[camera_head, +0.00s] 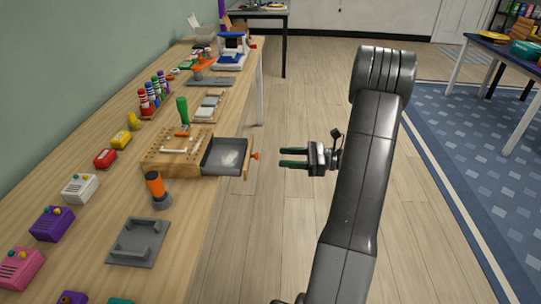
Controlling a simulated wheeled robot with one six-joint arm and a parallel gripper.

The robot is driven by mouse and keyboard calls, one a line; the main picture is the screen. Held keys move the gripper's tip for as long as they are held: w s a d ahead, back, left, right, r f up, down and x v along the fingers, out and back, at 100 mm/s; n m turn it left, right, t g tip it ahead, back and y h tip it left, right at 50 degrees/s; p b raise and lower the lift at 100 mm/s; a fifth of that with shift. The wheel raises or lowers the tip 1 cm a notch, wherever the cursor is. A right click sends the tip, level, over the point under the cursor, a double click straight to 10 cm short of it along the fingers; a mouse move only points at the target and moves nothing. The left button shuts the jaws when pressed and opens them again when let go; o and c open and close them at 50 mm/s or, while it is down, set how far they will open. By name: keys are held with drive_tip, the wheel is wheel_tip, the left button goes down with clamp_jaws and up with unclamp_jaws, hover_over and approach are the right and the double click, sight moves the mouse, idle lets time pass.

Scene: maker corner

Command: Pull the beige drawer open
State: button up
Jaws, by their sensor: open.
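The beige drawer (247,162) sticks out of the right side of a wooden pegboard-topped box (163,167) on the long bench. Its grey inside (213,152) is exposed, so it stands open, past the bench's right edge. An orange knob (256,156) is on its front panel. My gripper (282,158) is to the right of the knob, over the floor, with its dark green fingers pointing left towards it. The fingers are open and empty, with a visible gap between them and the knob.
An orange-and-black tool (156,188) and a grey bracket plate (138,242) stand near the box on the bench (190,220). A green-handled tool (182,110) rises behind it. Colored small boxes line the left. The floor (285,225) right of the bench is clear.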

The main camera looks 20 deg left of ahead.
drive_tip(key=v, duration=0.6)
drive_tip(key=b+x, duration=0.1)
drive_tip(key=x, duration=1.3)
drive_tip(key=shift+r, duration=0.1)
